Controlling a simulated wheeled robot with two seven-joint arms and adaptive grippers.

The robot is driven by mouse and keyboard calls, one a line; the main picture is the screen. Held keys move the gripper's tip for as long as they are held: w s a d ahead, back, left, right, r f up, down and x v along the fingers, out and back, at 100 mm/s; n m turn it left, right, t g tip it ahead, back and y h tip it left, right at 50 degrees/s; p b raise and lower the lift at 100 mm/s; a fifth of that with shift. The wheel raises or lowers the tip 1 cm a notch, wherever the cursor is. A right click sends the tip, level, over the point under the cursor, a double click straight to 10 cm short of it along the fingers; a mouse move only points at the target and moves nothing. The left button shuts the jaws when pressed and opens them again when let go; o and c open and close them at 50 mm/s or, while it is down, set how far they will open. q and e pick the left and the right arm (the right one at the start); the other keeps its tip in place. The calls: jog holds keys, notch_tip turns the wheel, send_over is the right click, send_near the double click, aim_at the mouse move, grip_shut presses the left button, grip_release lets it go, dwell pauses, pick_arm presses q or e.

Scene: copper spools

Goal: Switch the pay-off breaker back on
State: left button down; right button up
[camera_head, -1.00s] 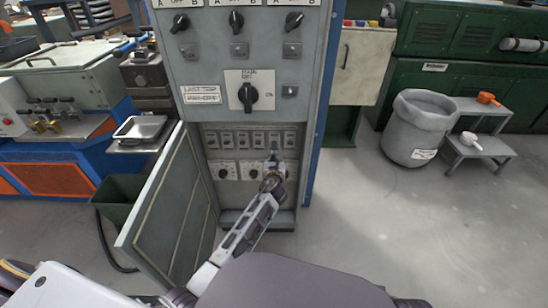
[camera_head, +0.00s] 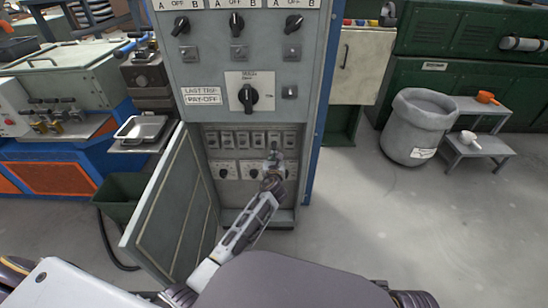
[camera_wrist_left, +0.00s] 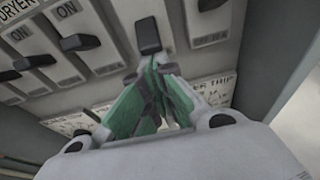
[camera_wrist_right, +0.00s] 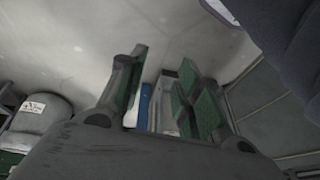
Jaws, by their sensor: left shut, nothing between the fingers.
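The open grey cabinet holds a row of breakers (camera_head: 243,139) with dark levers. Several also show in the left wrist view, with "ON" printed above some levers. My left gripper (camera_head: 272,159) is shut and empty at the breaker second from the right. In the left wrist view its green-padded fingertips (camera_wrist_left: 155,68) meet just below that breaker's black lever (camera_wrist_left: 148,36); I cannot tell whether they touch it. That breaker's name and setting are not readable. A display (camera_head: 202,95) above reads "LAST TRIP PAY-OFF". My right gripper (camera_wrist_right: 160,85) is open and empty, away from the cabinet.
The cabinet door (camera_head: 165,205) stands open on the left of the breakers. Above them are a large rotary switch (camera_head: 249,96) and smaller knobs. A row of small dials lies below the breakers, partly behind my left arm. A grey bin (camera_head: 420,130) stands right; the floor between is clear.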

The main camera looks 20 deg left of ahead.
jog(key=shift+s+f, duration=0.1)
jog(key=shift+d, duration=0.1)
pick_arm(q)
jog(key=shift+p, duration=0.4)
pick_arm(e)
jog(key=shift+s, duration=0.1)
jog(key=shift+f+g, duration=0.3)
jog(key=shift+f, duration=0.2)
pick_arm(q)
jog(key=shift+r+p, duration=0.1)
jog(key=shift+p, duration=0.4)
pick_arm(e)
jog(key=shift+d+f, duration=0.15)
jog(key=shift+f, duration=0.2)
pick_arm(q)
jog(key=shift+s, duration=0.1)
pick_arm(e)
jog(key=shift+f, duration=0.2)
pick_arm(q)
jog(key=shift+p, duration=0.3)
pick_arm(e)
jog(key=shift+w+f, duration=0.15)
jog(key=shift+w, duration=0.05)
jog(key=shift+s+d+f, duration=0.1)
jog(key=shift+f, duration=0.1)
